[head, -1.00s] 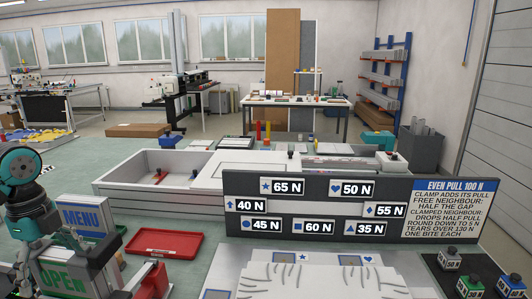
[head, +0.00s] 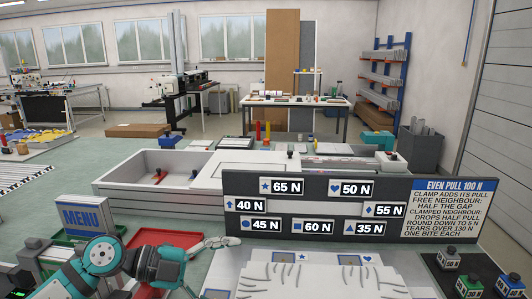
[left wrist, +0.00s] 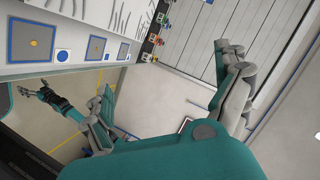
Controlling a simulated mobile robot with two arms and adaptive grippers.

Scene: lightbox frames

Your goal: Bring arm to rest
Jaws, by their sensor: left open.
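The right arm does not show in the head view.
A dark board with force labels (head: 330,227) stands behind a white panel (head: 320,280). A white bin (head: 140,175) lies behind.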

